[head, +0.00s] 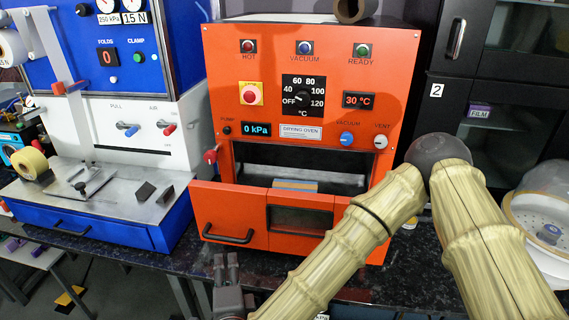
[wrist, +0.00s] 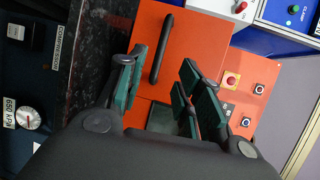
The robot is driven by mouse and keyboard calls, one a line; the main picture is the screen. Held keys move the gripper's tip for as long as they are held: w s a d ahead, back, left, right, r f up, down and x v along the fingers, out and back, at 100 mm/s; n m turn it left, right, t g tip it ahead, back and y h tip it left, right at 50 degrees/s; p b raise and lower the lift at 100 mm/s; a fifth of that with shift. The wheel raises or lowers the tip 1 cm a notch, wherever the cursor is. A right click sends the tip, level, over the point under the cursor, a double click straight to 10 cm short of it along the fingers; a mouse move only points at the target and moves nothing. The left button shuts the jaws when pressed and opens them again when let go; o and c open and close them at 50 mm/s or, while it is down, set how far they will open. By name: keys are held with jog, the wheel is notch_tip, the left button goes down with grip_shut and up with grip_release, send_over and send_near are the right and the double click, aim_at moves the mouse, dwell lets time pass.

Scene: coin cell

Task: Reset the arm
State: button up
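My arm, in a bamboo-like casing, reaches across the right of the head view to my gripper (head: 227,272), low in front of the orange drying oven (head: 280,90). In the wrist view my gripper (wrist: 160,82) has its green-padded fingers apart with nothing between them. Beyond the fingers is the oven's orange front with a dark handle (wrist: 161,48). My gripper appears apart from the drawer; the exact gap is unclear.
A blue and white press machine (head: 150,120) stands left on the dark speckled counter (head: 120,255). A black cabinet (head: 455,90) and a clear dome over a white perforated base (head: 540,215) are at right.

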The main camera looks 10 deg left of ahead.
jog(key=s+d+f+n+g, duration=0.25)
jog(key=d+f, duration=0.25)
jog(key=f, duration=0.3)
jog(key=s+d+f+n+g+h, duration=0.1)
jog(key=d+f+n+g, duration=0.3)
jog(key=f, duration=0.4)
jog(key=s+d+f+n+g, duration=0.1)
jog(key=s+d+f+n, duration=0.15)
jog(key=d+f, duration=0.55)
jog(key=s+d+f+n+g+h, duration=0.1)
jog(key=s+d+f+g, duration=0.1)
jog(key=d, duration=0.7)
jog(key=s+d+f+n+g+h, duration=0.2)
jog(key=s+d+f, duration=0.3)
jog(key=d, duration=0.4)
jog(key=s+d+f+n+g+h, duration=0.1)
jog(key=s+d+f+g+h, duration=0.1)
jog(key=s+d, duration=0.3)
jog(key=d+f+g, duration=0.1)
jog(key=d, duration=0.3)
jog(key=shift+s+f+n, duration=0.2)
jog(key=shift+f+n, duration=0.05)
jog(key=shift+n, duration=0.15)
